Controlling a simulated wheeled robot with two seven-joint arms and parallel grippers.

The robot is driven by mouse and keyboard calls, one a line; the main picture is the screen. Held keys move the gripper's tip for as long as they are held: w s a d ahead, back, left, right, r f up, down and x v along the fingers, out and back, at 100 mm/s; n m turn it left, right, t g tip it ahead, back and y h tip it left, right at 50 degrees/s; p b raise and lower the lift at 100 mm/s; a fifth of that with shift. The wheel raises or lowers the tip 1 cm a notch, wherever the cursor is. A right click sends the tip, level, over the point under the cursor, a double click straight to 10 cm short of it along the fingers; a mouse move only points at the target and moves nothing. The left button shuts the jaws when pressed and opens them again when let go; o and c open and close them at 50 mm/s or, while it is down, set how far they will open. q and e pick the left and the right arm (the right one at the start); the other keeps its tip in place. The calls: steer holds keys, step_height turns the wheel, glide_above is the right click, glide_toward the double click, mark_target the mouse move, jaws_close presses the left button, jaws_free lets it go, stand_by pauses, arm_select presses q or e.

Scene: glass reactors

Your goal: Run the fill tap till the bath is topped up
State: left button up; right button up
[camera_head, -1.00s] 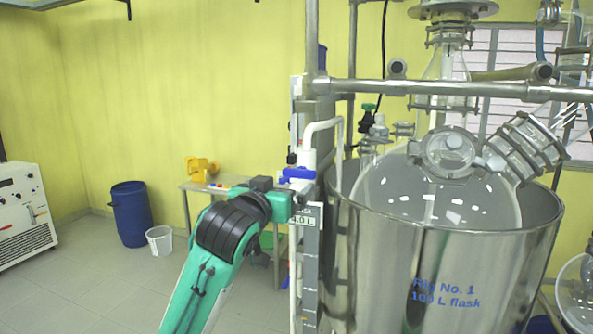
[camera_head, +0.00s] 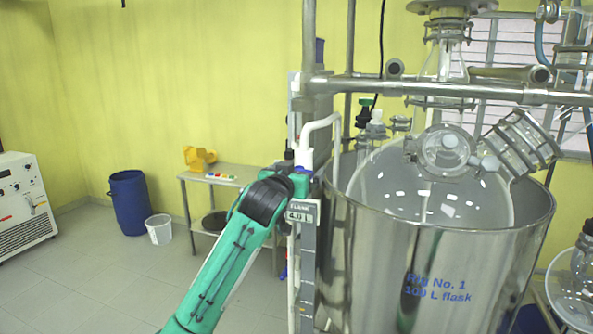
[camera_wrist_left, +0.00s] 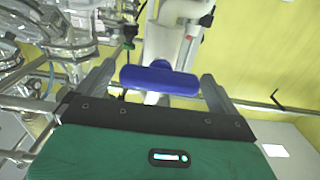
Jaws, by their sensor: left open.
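The fill tap's blue handle (camera_wrist_left: 160,80) lies crosswise between the fingers of my open left gripper (camera_wrist_left: 157,73) in the left wrist view. I cannot tell whether either finger touches it. The water level is not clear. My right gripper is not in view.
Steel frame bars (camera_head: 440,88) cross above the bath. A low table (camera_head: 225,181) with a yellow object (camera_head: 199,158) stands behind my arm. A blue drum (camera_head: 129,202) and white bucket (camera_head: 159,229) stand on the left floor, which has free room.

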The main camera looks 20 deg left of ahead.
arm_select(q)
steer(key=c, duration=1)
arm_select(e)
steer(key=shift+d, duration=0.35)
